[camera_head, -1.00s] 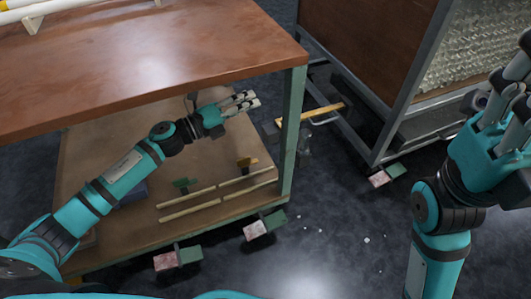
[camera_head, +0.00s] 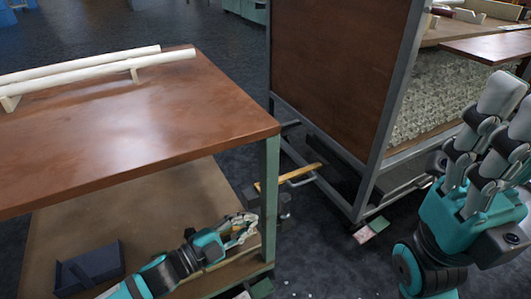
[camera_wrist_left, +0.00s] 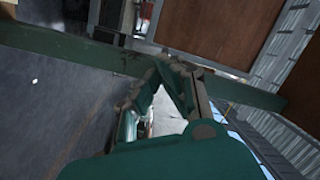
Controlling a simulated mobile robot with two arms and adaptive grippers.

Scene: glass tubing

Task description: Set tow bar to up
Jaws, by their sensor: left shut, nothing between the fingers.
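A low yellow bar with a metal loop handle (camera_head: 290,178), which looks like the tow bar, lies near the floor at the base of the framed cart (camera_head: 345,180). It looks close to level. My left gripper (camera_head: 240,228) is shut and empty beside the green corner post of the brown table, left of and apart from the bar. In the left wrist view its fingers (camera_wrist_left: 162,92) are in front of the green post (camera_wrist_left: 60,48). My right gripper (camera_head: 508,105) is raised at the right, away from the bar; its opening cannot be judged.
The brown table (camera_head: 150,115) carries white tubes (camera_head: 100,65) on supports. Its green post (camera_head: 270,195) stands between my left gripper and the bar. A dark blue box (camera_head: 90,268) sits on the lower shelf.

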